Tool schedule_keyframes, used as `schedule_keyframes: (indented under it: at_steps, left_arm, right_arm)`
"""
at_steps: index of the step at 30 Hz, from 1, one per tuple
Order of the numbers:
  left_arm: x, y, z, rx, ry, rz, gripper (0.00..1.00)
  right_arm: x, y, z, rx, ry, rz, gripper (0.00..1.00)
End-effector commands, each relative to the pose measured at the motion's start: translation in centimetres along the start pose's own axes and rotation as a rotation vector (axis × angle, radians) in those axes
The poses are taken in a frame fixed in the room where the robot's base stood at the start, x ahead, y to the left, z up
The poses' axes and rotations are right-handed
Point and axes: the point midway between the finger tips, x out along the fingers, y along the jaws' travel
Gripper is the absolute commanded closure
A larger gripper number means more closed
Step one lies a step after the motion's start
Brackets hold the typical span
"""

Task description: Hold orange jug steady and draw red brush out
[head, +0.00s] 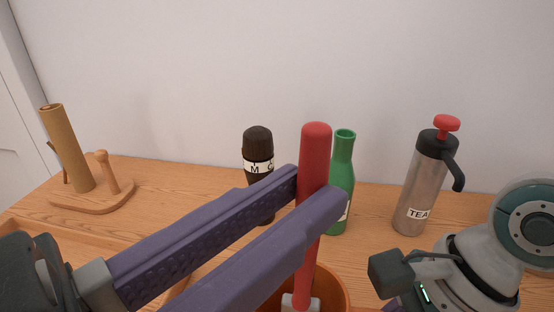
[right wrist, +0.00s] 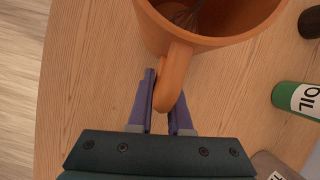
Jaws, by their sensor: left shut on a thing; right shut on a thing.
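The red brush (head: 316,143) stands nearly upright, with its long handle rising from the orange jug (head: 336,290). Its pale lower part (head: 300,301) is at the jug's mouth, at the bottom of the head view. My left gripper (head: 320,190) is shut on the brush handle, its long purple fingers on either side. In the right wrist view the orange jug (right wrist: 158,28) fills the top, and my right gripper (right wrist: 166,88) is shut on its handle (right wrist: 177,72). The right fingers are mostly cut off in the head view. The jug's base is hidden there.
Behind stand a dark brown labelled jar (head: 258,145), a green oil bottle (head: 343,160) close behind the brush, and a steel TEA flask (head: 420,185). A wooden roll holder (head: 95,203) is at the left. A dark wire-like thing (right wrist: 184,17) is inside the jug.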

Motion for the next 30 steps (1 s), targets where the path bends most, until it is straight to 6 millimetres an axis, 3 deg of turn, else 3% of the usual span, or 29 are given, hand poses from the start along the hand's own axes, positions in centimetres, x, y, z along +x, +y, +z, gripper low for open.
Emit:
schedule_keyframes:
  at_steps: [15, 26, 27, 30]
  left_arm:
    - [0.0, 0.0, -3.9, 0.001, -0.002, 0.000, 1.00]
    - [-0.1, 0.0, -4.2, 0.000, -0.006, 0.001, 1.00]
    - [-0.1, 0.0, -4.2, 0.000, -0.006, 0.001, 1.00]
    - [-0.1, 0.0, -4.2, 0.000, -0.006, 0.001, 1.00]
  right_arm:
    - [0.0, 0.0, 0.0, 0.000, 0.000, 0.000, 1.00]
    - [0.0, 0.0, 0.0, 0.000, 0.000, 0.000, 1.00]
    - [0.0, 0.0, 0.0, 0.000, 0.000, 0.000, 0.79]
    - [0.0, 0.0, 0.0, 0.000, 0.000, 0.000, 0.67]
